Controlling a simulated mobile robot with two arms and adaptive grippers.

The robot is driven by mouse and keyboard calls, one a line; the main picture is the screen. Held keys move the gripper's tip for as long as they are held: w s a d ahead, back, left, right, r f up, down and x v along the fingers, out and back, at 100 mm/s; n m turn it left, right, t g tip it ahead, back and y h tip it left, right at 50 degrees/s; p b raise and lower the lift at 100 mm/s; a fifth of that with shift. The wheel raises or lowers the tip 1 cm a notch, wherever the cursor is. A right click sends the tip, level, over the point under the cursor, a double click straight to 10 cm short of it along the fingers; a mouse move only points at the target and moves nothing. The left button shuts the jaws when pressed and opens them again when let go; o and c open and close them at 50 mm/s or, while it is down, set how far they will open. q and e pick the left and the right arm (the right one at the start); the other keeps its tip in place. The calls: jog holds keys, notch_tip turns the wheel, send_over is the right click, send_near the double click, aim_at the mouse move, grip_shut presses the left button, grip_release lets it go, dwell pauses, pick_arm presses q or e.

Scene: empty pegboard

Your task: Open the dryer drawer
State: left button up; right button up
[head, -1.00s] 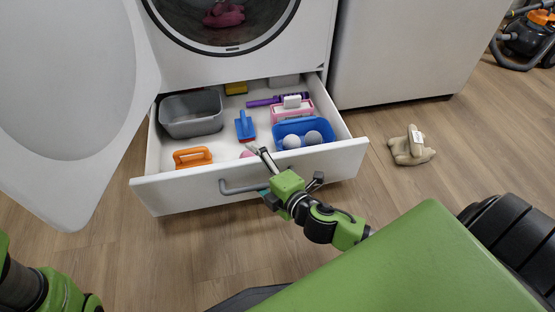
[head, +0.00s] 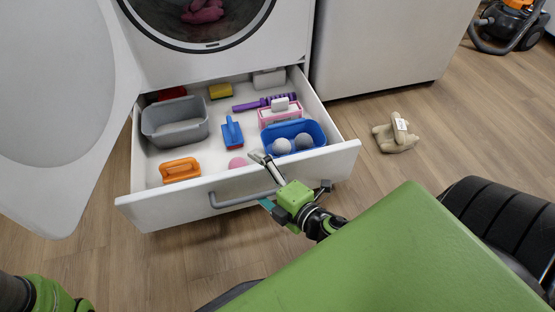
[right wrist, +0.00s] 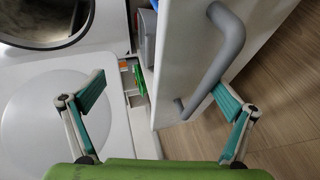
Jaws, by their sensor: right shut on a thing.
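The dryer drawer (head: 165,212) stands far out beneath the dryer, with its contents showing. Its grey bar handle (head: 232,203) runs across the front panel. My right gripper (head: 280,180) is at the right part of this handle, over the drawer's front edge. In the right wrist view the handle (right wrist: 226,45) lies against the inner side of the right finger, and the left finger stands apart from it.
The open round dryer door (head: 60,110) hangs at the left. The drawer holds a grey bin (head: 175,122), a blue basket (head: 312,130) with balls, brushes and a sponge. A beige plush toy (head: 393,138) lies on the floor at right. Floor before the drawer is clear.

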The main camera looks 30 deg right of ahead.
jog(key=shift+s+d+r+t, duration=0.15)
jog(key=shift+s+d+r, duration=0.1)
jog(key=shift+s+r, duration=0.45)
jog(key=shift+s+d+r+t, duration=0.2)
jog(key=shift+s+r, duration=0.15)
jog(key=shift+r, duration=0.5)
jog(key=shift+s+r, duration=0.15)
jog(key=shift+s, duration=0.25)
jog(key=c, duration=1)
jog(key=shift+s, duration=0.3)
jog(key=c, duration=0.5)
jog(key=shift+s+d+b, duration=0.15)
jog(key=shift+s+b, duration=0.6)
jog(key=shift+s, duration=0.95)
